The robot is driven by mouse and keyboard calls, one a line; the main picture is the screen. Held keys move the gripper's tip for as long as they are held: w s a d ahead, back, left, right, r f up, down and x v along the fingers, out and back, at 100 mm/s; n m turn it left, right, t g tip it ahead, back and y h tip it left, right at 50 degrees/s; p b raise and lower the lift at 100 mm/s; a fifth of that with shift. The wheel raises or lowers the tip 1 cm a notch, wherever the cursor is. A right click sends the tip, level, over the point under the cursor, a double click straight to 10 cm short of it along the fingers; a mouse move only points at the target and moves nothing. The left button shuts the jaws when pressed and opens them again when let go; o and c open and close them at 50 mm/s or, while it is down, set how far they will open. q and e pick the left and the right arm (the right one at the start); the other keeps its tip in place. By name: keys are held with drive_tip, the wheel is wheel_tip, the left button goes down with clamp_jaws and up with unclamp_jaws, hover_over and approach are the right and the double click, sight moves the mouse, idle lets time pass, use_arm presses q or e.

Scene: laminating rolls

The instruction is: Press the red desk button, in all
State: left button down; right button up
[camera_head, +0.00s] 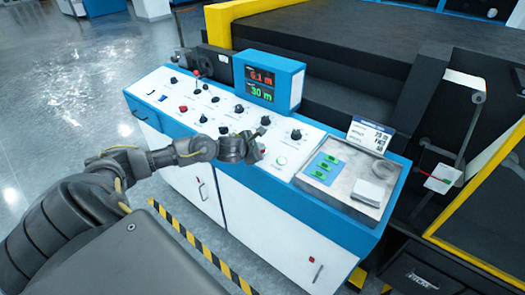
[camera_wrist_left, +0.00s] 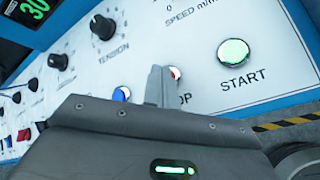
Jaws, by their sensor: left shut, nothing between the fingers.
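My left gripper (camera_head: 256,153) is shut and empty, held over the front part of the white control desk (camera_head: 225,125). In the left wrist view its closed fingertips (camera_wrist_left: 159,86) are at a button whose label reads "OP", the rest covered. Only a red and white sliver of this button (camera_wrist_left: 175,72) shows beside the fingers. I cannot tell whether the fingers touch it. In the head view the gripper hides that spot. A pale green-white button (camera_wrist_left: 233,52) labelled START is to its right. My right gripper is not in view.
A blue display box (camera_head: 270,82) with red and green digits stands at the desk's back. Black knobs (camera_head: 296,134) and a red control (camera_head: 183,109) are on the panel. A grey tray (camera_head: 345,182) with green labels is at the right. A blue button (camera_wrist_left: 121,94) sits left of the fingertips.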

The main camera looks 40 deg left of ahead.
use_arm(q)
drive_tip(key=shift+f, duration=0.15)
idle(0.5)
drive_tip(key=shift+s+r, duration=0.1)
drive_tip(key=shift+r, duration=0.7)
drive_tip(key=shift+r+p, duration=0.1)
drive_tip(key=shift+p, duration=0.25)
drive_tip(key=r+p, duration=0.1)
drive_tip(key=r, duration=0.1)
drive_tip(key=s+r+p, duration=0.1)
drive_tip(key=r+p, duration=0.1)
drive_tip(key=shift+r, duration=0.35)
